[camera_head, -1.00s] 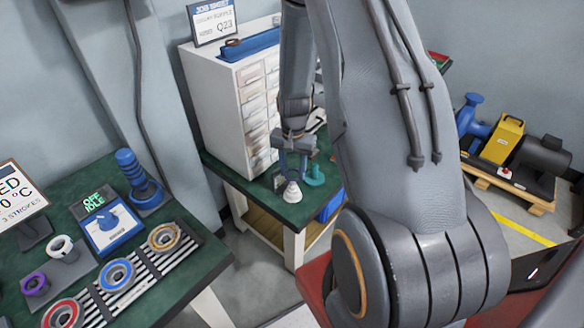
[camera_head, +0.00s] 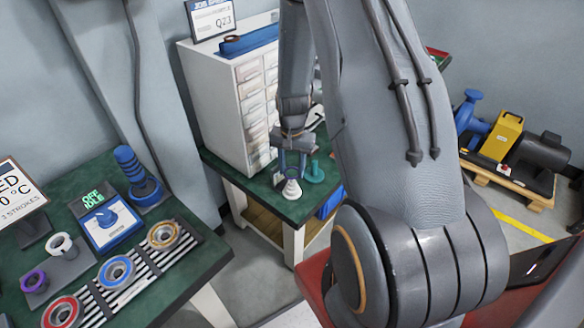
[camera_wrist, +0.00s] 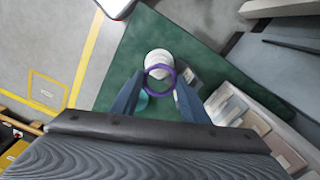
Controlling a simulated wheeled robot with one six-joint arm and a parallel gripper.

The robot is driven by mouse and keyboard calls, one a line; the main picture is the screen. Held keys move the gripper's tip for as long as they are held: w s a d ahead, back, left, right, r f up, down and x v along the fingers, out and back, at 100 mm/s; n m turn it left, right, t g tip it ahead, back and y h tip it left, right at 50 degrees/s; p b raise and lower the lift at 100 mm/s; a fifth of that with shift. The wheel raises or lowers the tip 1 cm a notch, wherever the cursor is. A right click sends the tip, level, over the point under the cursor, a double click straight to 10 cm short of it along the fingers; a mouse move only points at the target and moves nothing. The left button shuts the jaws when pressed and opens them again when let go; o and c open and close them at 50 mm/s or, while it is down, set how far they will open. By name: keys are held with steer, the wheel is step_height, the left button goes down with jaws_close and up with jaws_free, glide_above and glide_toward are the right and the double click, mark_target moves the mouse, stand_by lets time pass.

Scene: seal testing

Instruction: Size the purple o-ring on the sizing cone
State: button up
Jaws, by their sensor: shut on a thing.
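The purple o-ring (camera_wrist: 160,91) is held between the two finger ends of my gripper (camera_wrist: 160,79) in the wrist view. My gripper is shut on it. The white sizing cone (camera_head: 291,190) stands on the green-topped table in the head view, just below my fingers (camera_head: 292,170). In the wrist view the cone (camera_wrist: 158,58) lies behind the ring's far edge, so the ring overlaps it in the picture. I cannot tell whether the ring touches the cone. The ring is too small to make out in the head view.
A teal round piece (camera_head: 314,172) stands close beside the cone. A white drawer cabinet (camera_head: 222,110) stands behind it on the same table (camera_head: 305,208). A blue bin (camera_head: 331,204) is below the tabletop. At left, another green bench (camera_head: 190,278) holds seals and a dial box.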

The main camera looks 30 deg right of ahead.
mark_target(292, 182)
steer(key=shift+f+b, duration=1.85)
steer(key=shift+f, duration=1.6)
steer(key=o, duration=1.1)
step_height(292, 182, up, 9)
steer(key=p, duration=0.6)
